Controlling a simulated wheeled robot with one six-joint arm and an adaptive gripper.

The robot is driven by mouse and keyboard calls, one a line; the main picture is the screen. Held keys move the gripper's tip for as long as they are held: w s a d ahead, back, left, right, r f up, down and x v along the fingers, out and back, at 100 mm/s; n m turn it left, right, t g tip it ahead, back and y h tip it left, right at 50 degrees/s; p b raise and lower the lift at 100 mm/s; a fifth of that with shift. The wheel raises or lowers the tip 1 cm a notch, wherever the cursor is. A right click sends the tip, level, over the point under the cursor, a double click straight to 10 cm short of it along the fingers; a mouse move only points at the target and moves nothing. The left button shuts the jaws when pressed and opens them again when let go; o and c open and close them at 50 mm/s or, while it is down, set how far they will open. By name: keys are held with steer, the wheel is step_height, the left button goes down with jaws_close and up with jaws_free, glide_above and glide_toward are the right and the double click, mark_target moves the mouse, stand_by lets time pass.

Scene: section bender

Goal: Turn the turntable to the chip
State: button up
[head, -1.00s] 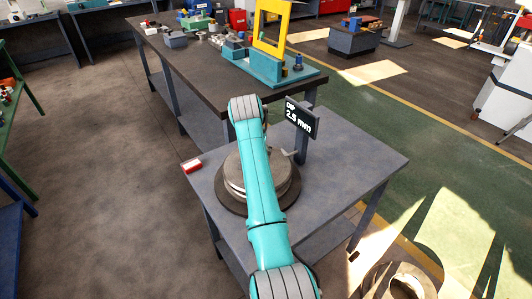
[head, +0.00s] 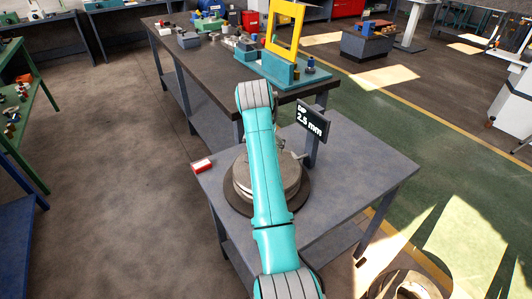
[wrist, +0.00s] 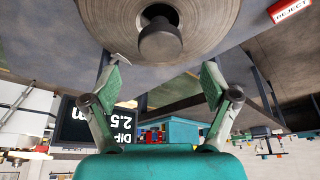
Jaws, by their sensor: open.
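The turntable (head: 240,198) is a round stack of metal discs on a darker base, on the grey table. My arm covers its middle and part of its right side in the head view. In the wrist view, the round metal plate (wrist: 215,22) fills the top, with a dark cylindrical knob (wrist: 160,43) at its centre. My gripper (wrist: 164,66) is open, with its fingers apart on either side below the knob; nothing is between them. It is hidden in the head view. A dark display (head: 312,122) reads "2.5 mm". I cannot make out a chip on the disc.
A red and white block (head: 202,166) lies at the table's left edge; its label reads REJECT in the wrist view (wrist: 290,9). A dark bench (head: 215,62) with a yellow frame (head: 285,28) stands behind. The grey table's right side (head: 370,170) is clear.

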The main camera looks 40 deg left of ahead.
steer(key=v, duration=0.6)
steer(key=shift+s+r, duration=0.1)
steer(key=shift+r, duration=0.05)
